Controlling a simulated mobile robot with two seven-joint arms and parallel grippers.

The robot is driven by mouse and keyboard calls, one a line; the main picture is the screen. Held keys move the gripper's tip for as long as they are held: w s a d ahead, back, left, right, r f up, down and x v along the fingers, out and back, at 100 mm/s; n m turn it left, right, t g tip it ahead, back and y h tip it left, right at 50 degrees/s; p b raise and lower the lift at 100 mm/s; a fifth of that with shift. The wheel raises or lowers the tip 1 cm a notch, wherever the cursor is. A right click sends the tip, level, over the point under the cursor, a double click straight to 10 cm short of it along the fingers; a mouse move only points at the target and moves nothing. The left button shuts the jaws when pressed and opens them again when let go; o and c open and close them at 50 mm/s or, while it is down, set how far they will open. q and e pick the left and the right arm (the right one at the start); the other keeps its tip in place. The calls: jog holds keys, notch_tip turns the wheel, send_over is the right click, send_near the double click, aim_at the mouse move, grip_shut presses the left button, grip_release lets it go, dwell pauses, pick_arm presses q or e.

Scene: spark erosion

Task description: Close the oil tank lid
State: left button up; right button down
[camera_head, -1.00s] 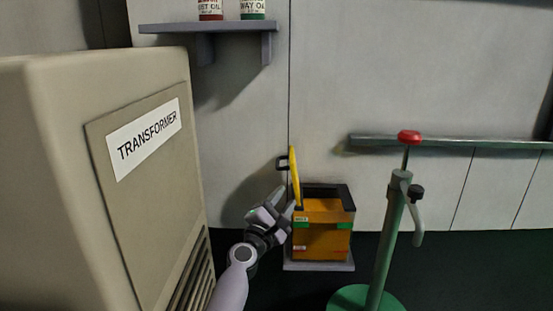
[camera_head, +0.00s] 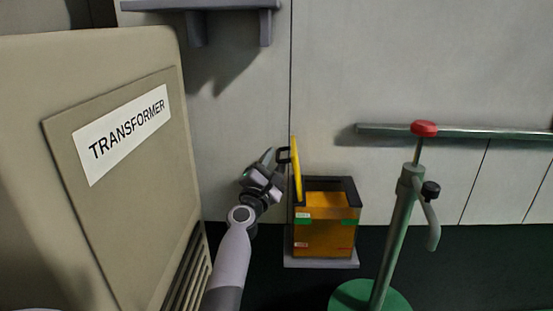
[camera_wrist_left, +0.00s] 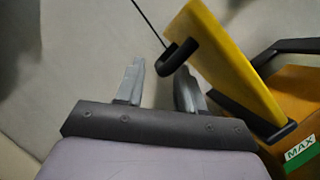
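The oil tank (camera_head: 325,232) is an orange box with a black rim and green labels, standing on a low grey base by the wall. Its yellow lid (camera_head: 297,168) stands upright, open, at the tank's left edge, with a black handle (camera_head: 283,155) on its left side. My left gripper (camera_head: 265,165) is just left of the lid, close to the handle. In the left wrist view the gripper's fingers (camera_wrist_left: 162,88) are apart with nothing between them. The lid (camera_wrist_left: 225,65) and its handle (camera_wrist_left: 178,55) lie just beyond and to the right of the fingers. My right gripper is not in view.
A large beige transformer cabinet (camera_head: 110,230) fills the left side. A green stand with a red knob (camera_head: 424,129) rises in front right of the tank. A grey shelf (camera_head: 200,5) and a rail (camera_head: 470,133) are on the wall.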

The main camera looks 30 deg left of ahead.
pick_arm(q)
jog(key=shift+x, duration=0.8)
jog(key=shift+w, duration=0.2)
grip_shut()
jog(key=shift+r, duration=0.1)
